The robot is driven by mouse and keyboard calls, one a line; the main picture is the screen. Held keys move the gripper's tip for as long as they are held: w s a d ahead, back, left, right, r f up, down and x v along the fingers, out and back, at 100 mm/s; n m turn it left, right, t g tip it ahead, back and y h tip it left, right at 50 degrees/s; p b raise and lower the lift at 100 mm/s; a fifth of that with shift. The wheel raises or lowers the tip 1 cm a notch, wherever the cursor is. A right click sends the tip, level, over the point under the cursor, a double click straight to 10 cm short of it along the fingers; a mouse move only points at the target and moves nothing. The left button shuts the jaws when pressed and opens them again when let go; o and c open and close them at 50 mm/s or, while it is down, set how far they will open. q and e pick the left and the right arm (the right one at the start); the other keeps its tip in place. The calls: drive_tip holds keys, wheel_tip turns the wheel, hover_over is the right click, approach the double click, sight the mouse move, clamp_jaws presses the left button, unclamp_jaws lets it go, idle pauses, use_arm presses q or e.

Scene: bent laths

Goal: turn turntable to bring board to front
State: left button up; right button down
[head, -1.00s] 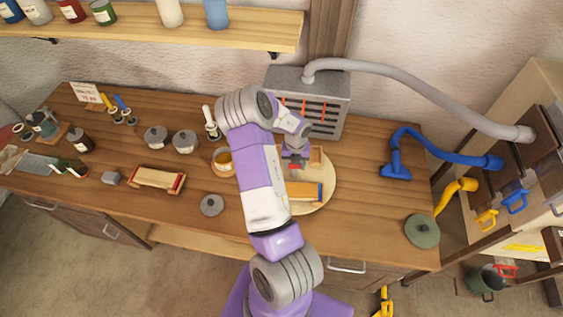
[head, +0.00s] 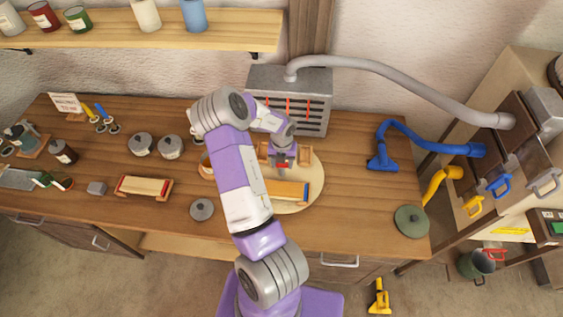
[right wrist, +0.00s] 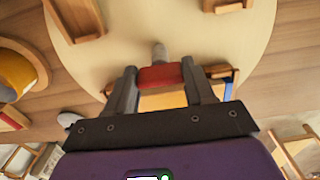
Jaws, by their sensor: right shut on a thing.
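The turntable (head: 312,192) is a round pale wooden disc on the workbench, in front of the grey slotted box. A pale yellow board (head: 284,188) with a blue end piece lies near its front edge; it also shows behind the fingers in the right wrist view (right wrist: 166,101). Small brown wooden holders (head: 304,153) stand farther back on the disc. My right gripper (head: 282,165) is over the turntable, its fingers shut on a red grip (right wrist: 160,77) with a grey post beside it. My arm hides part of the disc's left side. My left gripper is not in view.
The grey slotted box (head: 312,117) with a hose stands behind. A blue nozzle (head: 382,160) and green lid (head: 411,221) are to the right. An orange-yellow cup (right wrist: 15,72) is close left of the disc. A wooden rack (head: 143,187) and grey lid (head: 202,209) lie farther left.

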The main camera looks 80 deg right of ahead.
drive_tip(key=shift+c, duration=2)
unclamp_jaws()
drive_tip(key=shift+r, duration=0.1)
wheel_tip(320, 180, up, 8)
drive_tip(key=shift+f+p, duration=0.25)
drive_tip(key=shift+p, duration=0.3)
